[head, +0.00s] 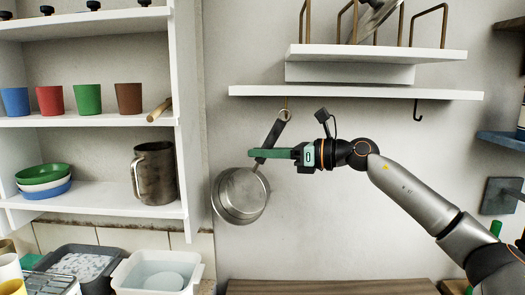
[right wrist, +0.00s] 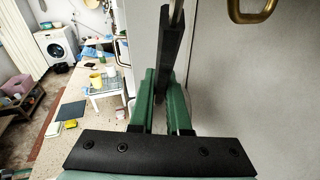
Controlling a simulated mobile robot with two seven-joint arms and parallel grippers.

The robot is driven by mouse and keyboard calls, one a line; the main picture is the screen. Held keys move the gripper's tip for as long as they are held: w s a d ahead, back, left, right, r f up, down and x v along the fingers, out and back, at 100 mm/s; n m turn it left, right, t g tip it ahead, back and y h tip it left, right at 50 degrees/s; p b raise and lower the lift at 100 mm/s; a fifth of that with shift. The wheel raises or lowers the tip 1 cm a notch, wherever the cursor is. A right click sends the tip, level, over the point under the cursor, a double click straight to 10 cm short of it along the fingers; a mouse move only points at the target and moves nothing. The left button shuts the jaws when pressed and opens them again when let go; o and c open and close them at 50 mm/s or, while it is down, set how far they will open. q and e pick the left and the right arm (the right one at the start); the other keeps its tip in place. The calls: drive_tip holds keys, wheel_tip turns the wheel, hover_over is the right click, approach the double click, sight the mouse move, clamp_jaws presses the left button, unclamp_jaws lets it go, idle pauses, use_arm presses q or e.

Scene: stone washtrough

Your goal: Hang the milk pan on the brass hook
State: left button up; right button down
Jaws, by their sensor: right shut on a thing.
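The milk pan (head: 241,194) is a steel pan with a dark handle (head: 270,140). It hangs tilted in front of the wall, bowl down and handle up to the right. My right gripper (head: 268,154), with green fingers, is shut on the handle. In the right wrist view the dark handle (right wrist: 178,45) runs up between the fingers (right wrist: 163,100). The brass hook (head: 287,102) is under the lower wall shelf, right at the handle's top end. It also shows in the right wrist view (right wrist: 252,17). I cannot tell whether the handle's end is around it. My left gripper is out of view.
A dark hook (head: 418,112) hangs empty under the wall shelf (head: 355,92), further right. A white shelf unit (head: 190,110) with cups, bowls and a metal jug (head: 154,173) stands left of the pan. The wall below the gripper is clear.

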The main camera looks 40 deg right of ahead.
drive_tip(key=shift+w+d+r+p, duration=0.2)
drive_tip(key=shift+w+d+p, duration=0.95)
drive_tip(key=shift+w+p, duration=0.15)
drive_tip(key=shift+d+f, duration=0.1)
drive_tip(key=shift+f, duration=0.2)
drive_tip(key=shift+w+d+f+b, duration=0.25)
drive_tip(key=shift+w+f+b, duration=0.05)
drive_tip(key=shift+w+f, duration=0.2)
